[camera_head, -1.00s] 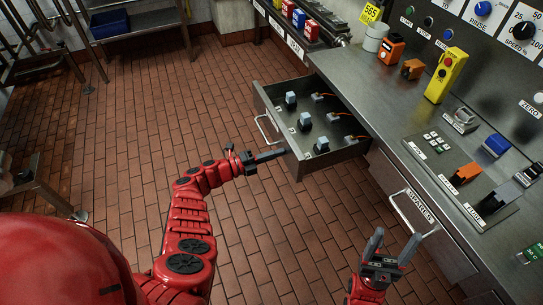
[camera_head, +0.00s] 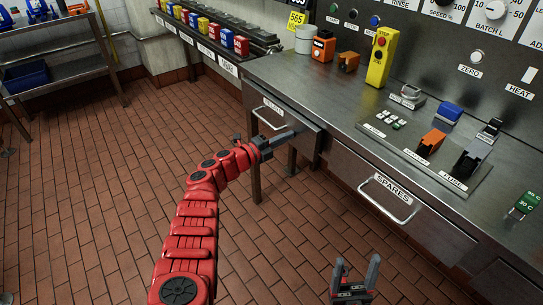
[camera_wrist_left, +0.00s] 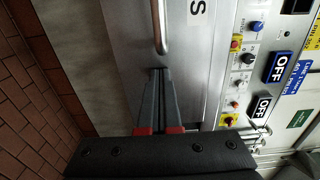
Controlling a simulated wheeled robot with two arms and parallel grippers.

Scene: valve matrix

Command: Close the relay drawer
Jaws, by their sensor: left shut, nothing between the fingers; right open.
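The relay drawer (camera_head: 262,98) is at the left end of the steel bench in the head view, with a bar handle and a label on its front. Its front is at or close to the bench face, and its inside is hidden. A narrow strip at its right end makes it hard to tell if it is fully flush. My left gripper (camera_head: 300,131) is shut and empty, its tips at the drawer front right of the handle. In the left wrist view, the closed fingers (camera_wrist_left: 157,72) point at the steel front beside the handle (camera_wrist_left: 160,28). My right gripper (camera_head: 356,268) is open and empty, low in front of the bench.
The SPARES drawer (camera_head: 430,222) is shut, its handle (camera_head: 388,200) sticking out. The benchtop (camera_head: 290,75) carries a yellow control box (camera_head: 381,58) and several switches. A shelf with coloured blocks (camera_head: 207,40) stands at the back. The tiled floor (camera_head: 120,180) is clear.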

